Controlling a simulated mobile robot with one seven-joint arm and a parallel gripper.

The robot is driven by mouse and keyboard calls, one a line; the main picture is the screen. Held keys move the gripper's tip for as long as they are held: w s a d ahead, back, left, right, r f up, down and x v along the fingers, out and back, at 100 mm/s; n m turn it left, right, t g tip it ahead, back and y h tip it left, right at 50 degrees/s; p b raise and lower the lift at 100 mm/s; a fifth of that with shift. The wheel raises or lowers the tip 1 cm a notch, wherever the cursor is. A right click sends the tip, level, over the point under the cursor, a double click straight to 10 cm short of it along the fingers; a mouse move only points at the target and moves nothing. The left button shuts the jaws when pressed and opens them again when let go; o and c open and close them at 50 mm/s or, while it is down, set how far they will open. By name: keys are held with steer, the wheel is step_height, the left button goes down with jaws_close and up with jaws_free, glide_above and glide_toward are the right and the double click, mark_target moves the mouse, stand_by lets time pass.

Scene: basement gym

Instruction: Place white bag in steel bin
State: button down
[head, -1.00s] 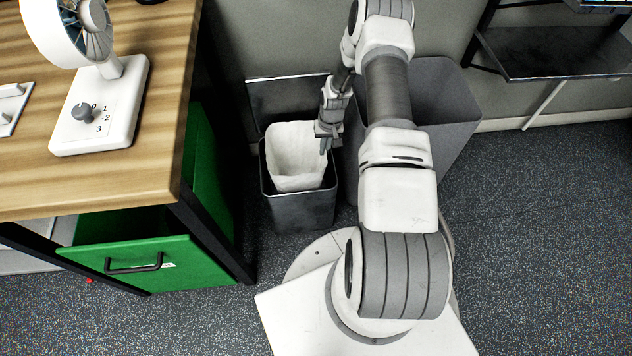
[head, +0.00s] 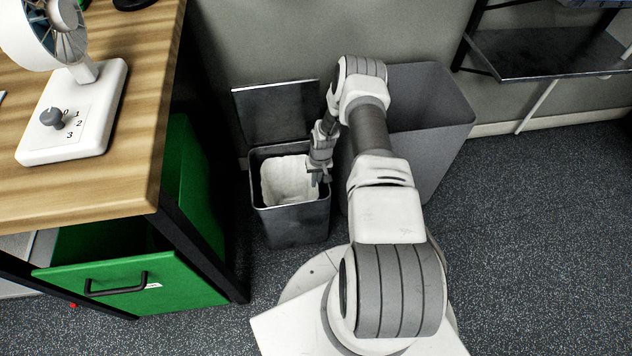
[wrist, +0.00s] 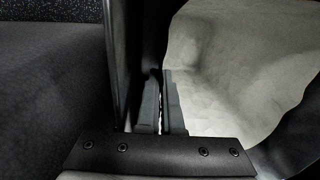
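The steel bin (head: 292,226) is a dark grey metal box standing on the floor with its lid (head: 277,111) raised at the back. The white bag (head: 287,180) sits inside it, its open top at or just below the rim. My gripper (head: 319,178) is at the bin's right inner side, by the bag's right edge. In the wrist view my gripper's fingers (wrist: 161,103) are nearly together, with a thin light sliver between them. The white bag (wrist: 235,65) fills the right side there and runs up to the fingertips. The exact pinch point is hidden.
A larger grey open bin (head: 432,120) stands right of the steel bin, behind my arm. A wooden desk (head: 120,165) with a white fan (head: 75,110) and an open green drawer (head: 135,285) is at the left. A dark metal shelf (head: 545,50) is at the right. Floor at right is clear.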

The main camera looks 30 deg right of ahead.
steer(key=shift+f, duration=0.15)
steer(key=c, duration=1.4)
jaws_free()
steer(key=shift+o, duration=0.2)
